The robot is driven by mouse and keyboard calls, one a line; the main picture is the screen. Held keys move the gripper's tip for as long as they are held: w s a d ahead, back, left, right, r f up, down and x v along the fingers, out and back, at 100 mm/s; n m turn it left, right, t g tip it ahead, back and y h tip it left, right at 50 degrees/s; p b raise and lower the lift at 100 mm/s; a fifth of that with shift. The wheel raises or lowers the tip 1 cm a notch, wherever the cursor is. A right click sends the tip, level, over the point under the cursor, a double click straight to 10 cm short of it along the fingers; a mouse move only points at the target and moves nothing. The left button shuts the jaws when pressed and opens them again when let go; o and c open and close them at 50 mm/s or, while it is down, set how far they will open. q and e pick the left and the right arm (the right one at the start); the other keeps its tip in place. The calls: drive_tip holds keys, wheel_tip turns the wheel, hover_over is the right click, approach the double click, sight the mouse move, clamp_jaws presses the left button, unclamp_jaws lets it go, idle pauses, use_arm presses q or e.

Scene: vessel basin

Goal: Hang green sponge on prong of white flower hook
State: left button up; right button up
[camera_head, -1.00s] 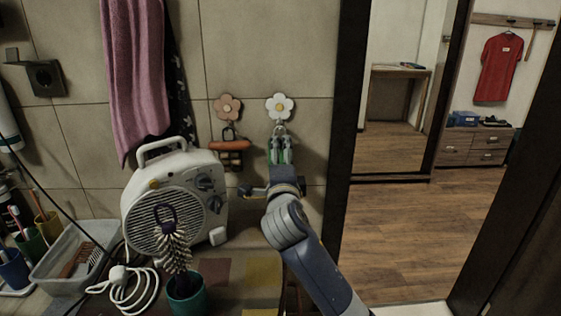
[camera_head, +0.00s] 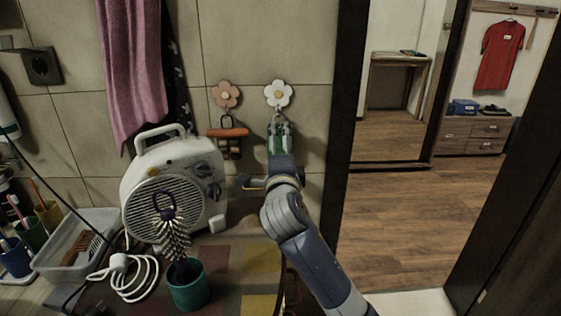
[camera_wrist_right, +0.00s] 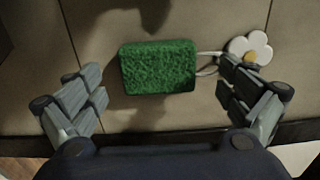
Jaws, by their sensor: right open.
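The green sponge (camera_head: 281,139) is below the white flower hook (camera_head: 278,94) on the tiled wall. In the right wrist view the sponge (camera_wrist_right: 158,67) has a pale loop (camera_wrist_right: 208,62) that runs to the white flower (camera_wrist_right: 250,47). The loop appears to hang at the hook; the prong itself is hidden. My right gripper (camera_head: 281,131) is around the sponge from below. In the right wrist view its fingers (camera_wrist_right: 163,84) are spread wide on both sides of the sponge, with gaps on each side. My left gripper is not in view.
A pink flower hook (camera_head: 226,94) with an orange-brown brush (camera_head: 228,134) hangs just left. A white fan heater (camera_head: 172,185), a teal cup (camera_head: 188,287) with a bristle brush and a grey tray (camera_head: 75,240) stand on the counter. A dark door frame (camera_head: 347,130) is at the right.

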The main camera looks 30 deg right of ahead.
drive_tip(key=v, duration=1.1)
